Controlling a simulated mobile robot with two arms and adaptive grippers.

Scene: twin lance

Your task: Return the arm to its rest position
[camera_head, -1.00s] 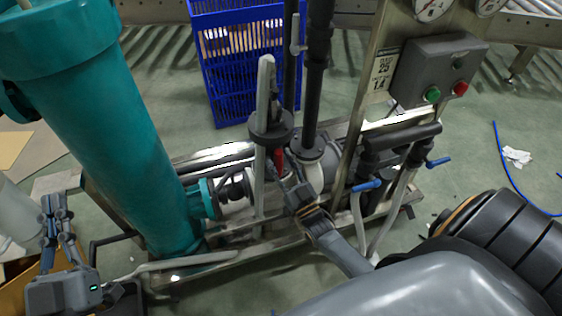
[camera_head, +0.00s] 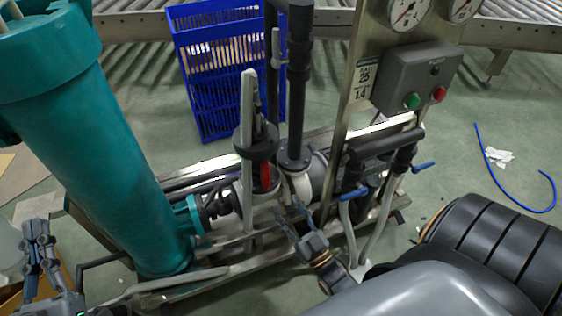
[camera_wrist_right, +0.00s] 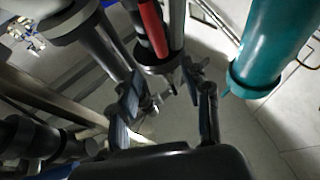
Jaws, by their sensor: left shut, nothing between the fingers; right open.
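My right gripper (camera_head: 289,210) is open and empty in the head view, low in front of the pipe rig. Its two fingers also show in the right wrist view (camera_wrist_right: 163,85), spread with a gap between them. The red handle (camera_head: 266,177) hangs by the dark flanged valve, up and left of the right gripper and apart from it. The red handle also shows at the top of the right wrist view (camera_wrist_right: 152,28). My left gripper (camera_head: 38,228) is shut and empty at the far left edge, left of the teal cylinder (camera_head: 105,150).
A control box (camera_head: 418,80) with green and red buttons is on the rig's upright. Two blue-handled valves (camera_head: 354,194) sit right of the right gripper. A blue crate (camera_head: 205,115) stands behind. A blue hose (camera_head: 530,208) lies on the open floor at right.

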